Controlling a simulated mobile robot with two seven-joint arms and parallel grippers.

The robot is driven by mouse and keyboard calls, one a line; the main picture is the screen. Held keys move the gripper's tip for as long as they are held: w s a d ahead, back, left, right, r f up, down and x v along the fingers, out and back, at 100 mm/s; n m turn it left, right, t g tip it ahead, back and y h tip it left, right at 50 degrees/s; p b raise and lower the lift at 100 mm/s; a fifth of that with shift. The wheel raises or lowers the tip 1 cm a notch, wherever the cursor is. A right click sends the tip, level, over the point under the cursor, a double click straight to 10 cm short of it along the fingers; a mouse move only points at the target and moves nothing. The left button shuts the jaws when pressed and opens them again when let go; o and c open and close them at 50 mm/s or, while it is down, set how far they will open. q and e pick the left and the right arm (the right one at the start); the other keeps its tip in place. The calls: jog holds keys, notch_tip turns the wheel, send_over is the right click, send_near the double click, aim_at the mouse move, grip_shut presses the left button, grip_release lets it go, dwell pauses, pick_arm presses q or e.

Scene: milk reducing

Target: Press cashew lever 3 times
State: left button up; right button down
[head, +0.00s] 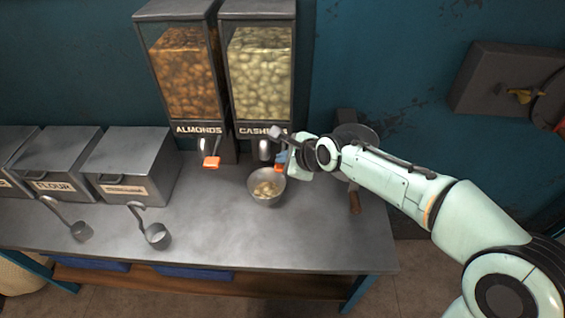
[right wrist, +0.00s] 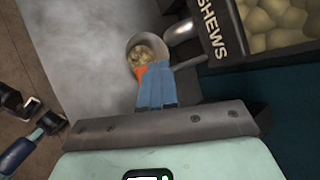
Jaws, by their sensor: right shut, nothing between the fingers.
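The cashew dispenser (head: 259,75) stands against the wall, with clear sides full of pale nuts. Its label also shows in the right wrist view (right wrist: 214,38). The orange end of the cashew lever (head: 279,168) shows just below my right gripper (head: 281,157), and in the right wrist view the lever's orange end (right wrist: 139,72) shows at the tips of the blue fingers (right wrist: 142,72). The fingers are shut together and empty. I cannot tell if they touch the lever. A metal bowl (head: 256,196) with some cashews sits below the spout.
The almond dispenser (head: 181,75) with its orange lever (head: 211,162) stands to the left. Metal bins (head: 130,160) and two ladles (head: 157,236) lie further left. A grey device with a wooden handle (head: 354,201) is at the right. The counter's front middle is clear.

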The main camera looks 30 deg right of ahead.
jog(key=shift+f+b, duration=0.45)
jog(key=shift+f, duration=0.35)
dwell(0.4)
jog(key=shift+r, duration=0.1)
jog(key=shift+r+p, duration=1.65)
jog(key=shift+p, duration=0.1)
jog(key=shift+r, duration=0.1)
jog(key=shift+r+p, duration=0.6)
jog(key=shift+p, duration=0.05)
notch_tip(320, 180, up, 4)
jog(key=p, duration=0.3)
jog(key=shift+f, duration=0.2)
dwell(1.1)
